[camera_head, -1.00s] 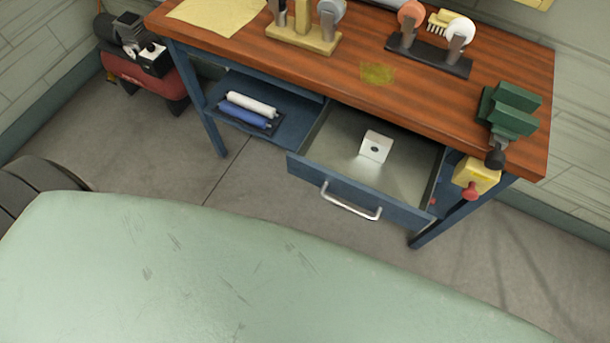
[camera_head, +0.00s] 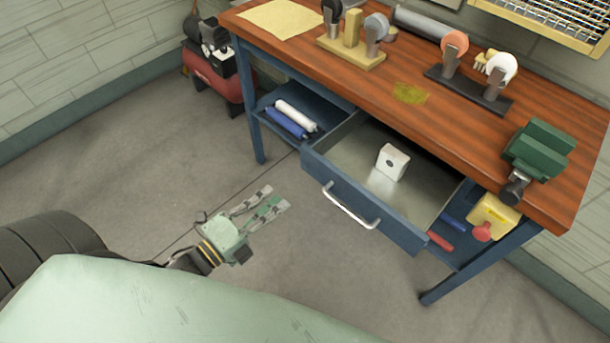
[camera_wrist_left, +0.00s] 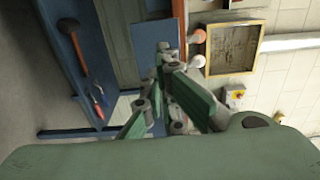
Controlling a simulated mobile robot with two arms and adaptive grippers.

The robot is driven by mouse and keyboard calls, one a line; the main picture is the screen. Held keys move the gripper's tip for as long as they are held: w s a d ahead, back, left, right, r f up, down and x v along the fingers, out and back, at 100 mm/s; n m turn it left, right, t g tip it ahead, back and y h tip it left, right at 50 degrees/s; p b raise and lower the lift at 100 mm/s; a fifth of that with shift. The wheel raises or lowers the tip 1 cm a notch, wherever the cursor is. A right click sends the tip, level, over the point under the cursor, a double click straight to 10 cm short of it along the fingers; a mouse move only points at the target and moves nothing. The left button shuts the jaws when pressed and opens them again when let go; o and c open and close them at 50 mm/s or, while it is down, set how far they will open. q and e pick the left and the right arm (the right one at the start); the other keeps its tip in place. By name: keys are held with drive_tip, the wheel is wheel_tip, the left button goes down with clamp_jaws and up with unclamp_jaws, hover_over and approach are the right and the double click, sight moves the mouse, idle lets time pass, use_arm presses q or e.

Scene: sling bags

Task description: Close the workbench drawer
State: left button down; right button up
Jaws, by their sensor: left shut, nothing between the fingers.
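The workbench drawer (camera_head: 375,209) is pulled out from under the wooden bench top (camera_head: 440,118). Its blue front has a silver handle (camera_head: 350,207). A white block with a dark hole (camera_head: 392,162) lies inside. My left gripper (camera_head: 276,198) is left of the drawer front, over the floor, apart from the handle, with its fingers pointing toward the bench. It is shut and empty. The left wrist view shows the fingers (camera_wrist_left: 160,85) close up, with blue bench parts (camera_wrist_left: 95,60) beyond, turned sideways. My right gripper is not in view.
A green vise (camera_head: 538,150) and a yellow box with a red button (camera_head: 493,217) are at the bench's right end. Rolls (camera_head: 290,120) lie on the lower shelf. A red compressor (camera_head: 215,75) stands at left. The floor before the drawer is clear.

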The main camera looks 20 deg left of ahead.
sight(315, 168)
use_arm(q)
drive_tip(key=p+x, duration=0.1)
drive_tip(key=x, duration=1)
drive_tip(key=shift+d, duration=0.1)
drive_tip(key=shift+w, duration=0.15)
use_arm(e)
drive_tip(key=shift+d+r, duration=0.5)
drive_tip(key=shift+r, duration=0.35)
use_arm(q)
drive_tip(key=shift+w, duration=0.1)
